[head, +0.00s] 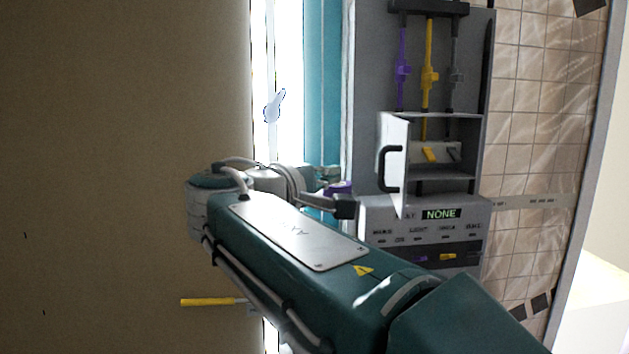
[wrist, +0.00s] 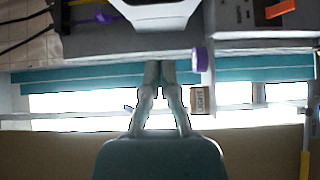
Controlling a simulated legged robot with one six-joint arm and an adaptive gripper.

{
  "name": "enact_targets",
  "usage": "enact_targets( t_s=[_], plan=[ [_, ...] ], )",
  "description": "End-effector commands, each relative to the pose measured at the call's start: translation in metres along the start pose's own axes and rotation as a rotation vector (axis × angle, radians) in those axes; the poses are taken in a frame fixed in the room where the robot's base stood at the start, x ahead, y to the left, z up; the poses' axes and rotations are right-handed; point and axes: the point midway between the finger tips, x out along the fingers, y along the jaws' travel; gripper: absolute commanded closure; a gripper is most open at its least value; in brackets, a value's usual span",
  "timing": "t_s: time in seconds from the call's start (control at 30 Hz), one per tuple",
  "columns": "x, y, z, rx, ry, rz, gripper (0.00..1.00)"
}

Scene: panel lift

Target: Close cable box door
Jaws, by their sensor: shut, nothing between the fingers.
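The cable box (head: 447,183) is a grey compartment in the tall grey panel. Its white door (head: 395,135) stands open, swung out on the left side of the compartment. A black handle (head: 388,169) is on the door's face. My gripper (wrist: 159,68) is shut and empty in the wrist view, with its fingertips just below the edge of a grey surface; whether they touch it I cannot tell. In the head view the arm reaches to the left of the panel, and its end is left of and a little lower than the door. The fingers are hard to make out there.
Purple, yellow and grey cables (head: 428,65) hang above the box. A display reading NONE (head: 441,214) is below it. A purple knob-like part (wrist: 199,60) is close right of my fingers. A teal strip and bright window (head: 322,85) are left of the panel. A yellow bar (head: 208,302) is lower left.

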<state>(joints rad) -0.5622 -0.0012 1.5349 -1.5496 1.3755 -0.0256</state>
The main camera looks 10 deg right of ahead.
Motion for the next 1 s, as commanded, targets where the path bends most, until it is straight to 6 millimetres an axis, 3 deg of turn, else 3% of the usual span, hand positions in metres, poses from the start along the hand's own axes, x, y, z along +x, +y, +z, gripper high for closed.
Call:
enact_targets(
  t_s=[0.2,0.4,1.0],
  plan=[
    [0.041,0.0,0.004,0.001,-0.004,0.0,1.0],
    [0.06,0.0,0.025,0.001,-0.002,-0.001,1.0],
    [0.065,0.0,0.032,0.0,0.009,-0.001,1.0]
  ],
)
